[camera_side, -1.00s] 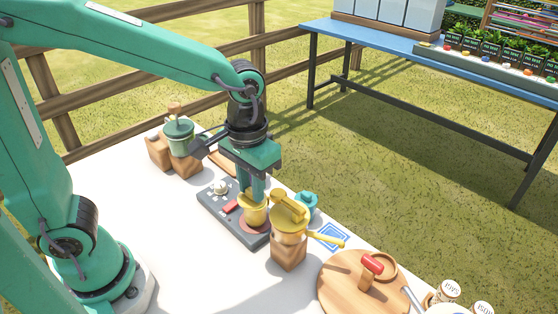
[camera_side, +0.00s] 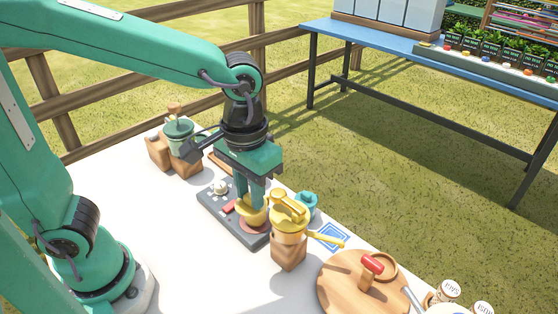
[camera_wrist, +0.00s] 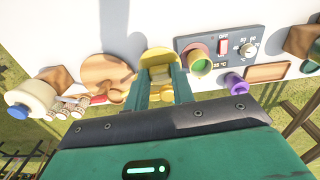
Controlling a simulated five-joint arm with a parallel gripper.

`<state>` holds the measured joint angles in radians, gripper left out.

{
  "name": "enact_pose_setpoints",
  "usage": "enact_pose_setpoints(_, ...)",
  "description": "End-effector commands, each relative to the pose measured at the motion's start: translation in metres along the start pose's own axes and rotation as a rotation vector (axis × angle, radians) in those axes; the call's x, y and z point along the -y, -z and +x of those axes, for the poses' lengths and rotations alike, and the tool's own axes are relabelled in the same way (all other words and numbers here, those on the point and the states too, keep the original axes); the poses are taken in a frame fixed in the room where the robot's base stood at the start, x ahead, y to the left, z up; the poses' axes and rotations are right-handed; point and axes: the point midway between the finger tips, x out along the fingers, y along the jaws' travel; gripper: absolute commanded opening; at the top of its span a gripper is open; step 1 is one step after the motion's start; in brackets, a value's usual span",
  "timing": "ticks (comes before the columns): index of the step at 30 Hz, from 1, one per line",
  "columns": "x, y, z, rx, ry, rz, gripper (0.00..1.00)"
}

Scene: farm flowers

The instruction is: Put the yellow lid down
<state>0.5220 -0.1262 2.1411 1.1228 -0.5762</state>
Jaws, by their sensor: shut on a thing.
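My gripper (camera_side: 252,198) points down over the right end of the hot plate (camera_side: 220,207). It is shut on the yellow lid (camera_wrist: 160,74), whose handle shows between the fingers in the wrist view. A yellow round shape (camera_side: 253,214) is at the fingertips in the side view; I cannot tell there how much is lid and how much is pot. In the wrist view the open pot (camera_wrist: 200,62), yellow-rimmed and green inside, stands on the burner, just right of the fingers. The lid's underside and its clearance are hidden.
A round wooden board (camera_side: 340,287) lies farther right. White table is clear in front of the hot plate.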

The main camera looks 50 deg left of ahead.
Motion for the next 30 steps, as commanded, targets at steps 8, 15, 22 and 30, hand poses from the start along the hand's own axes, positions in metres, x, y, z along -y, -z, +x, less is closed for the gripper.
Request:
enact_pose_setpoints(8,0.0,0.0,-0.007,-0.001,0.0,0.0,0.03)
enact_pose_setpoints(15,0.0,0.001,-0.038,-0.003,-0.002,0.0,0.03)
enact_pose_setpoints(22,-0.006,0.013,-0.053,0.002,0.001,-0.095,0.03)
enact_pose_setpoints(30,-0.021,0.044,-0.059,0.005,0.005,-0.348,0.03)
